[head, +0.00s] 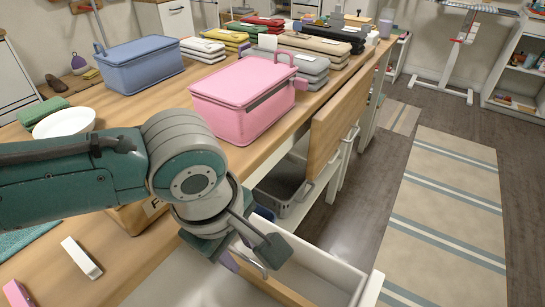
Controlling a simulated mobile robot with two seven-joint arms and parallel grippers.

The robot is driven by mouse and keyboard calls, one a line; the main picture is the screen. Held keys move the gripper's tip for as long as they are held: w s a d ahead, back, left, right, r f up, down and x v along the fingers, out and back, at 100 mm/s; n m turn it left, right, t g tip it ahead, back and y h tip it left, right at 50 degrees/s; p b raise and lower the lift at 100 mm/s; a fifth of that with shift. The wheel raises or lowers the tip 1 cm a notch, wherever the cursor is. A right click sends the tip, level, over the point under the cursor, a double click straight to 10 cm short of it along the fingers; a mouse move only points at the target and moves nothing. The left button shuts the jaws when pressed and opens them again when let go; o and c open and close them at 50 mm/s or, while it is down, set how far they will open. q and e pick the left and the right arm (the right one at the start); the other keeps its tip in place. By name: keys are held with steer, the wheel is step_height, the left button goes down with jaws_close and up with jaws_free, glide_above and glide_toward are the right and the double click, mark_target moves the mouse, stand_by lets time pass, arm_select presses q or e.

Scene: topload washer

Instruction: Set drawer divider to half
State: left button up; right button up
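A white drawer (318,268) stands pulled out below the wooden counter, at the bottom of the head view. Its pale inside shows on the right; my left arm and gripper hide much of the rest. I cannot make out a divider clearly. A small purple piece and a thin grey bar show just under the gripper; I cannot tell whether they belong to it. My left gripper (240,250) is over the drawer's left part, pointing down, its two finger pads apart. I cannot tell whether it touches anything. My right gripper is out of view.
A pink lidded box (240,108), a blue box (140,68) and folded cloths crowd the counter (110,225). Floor with a striped rug (445,210) is clear at right.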

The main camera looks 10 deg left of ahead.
arm_select(q)
jaws_close()
stand_by(1.2)
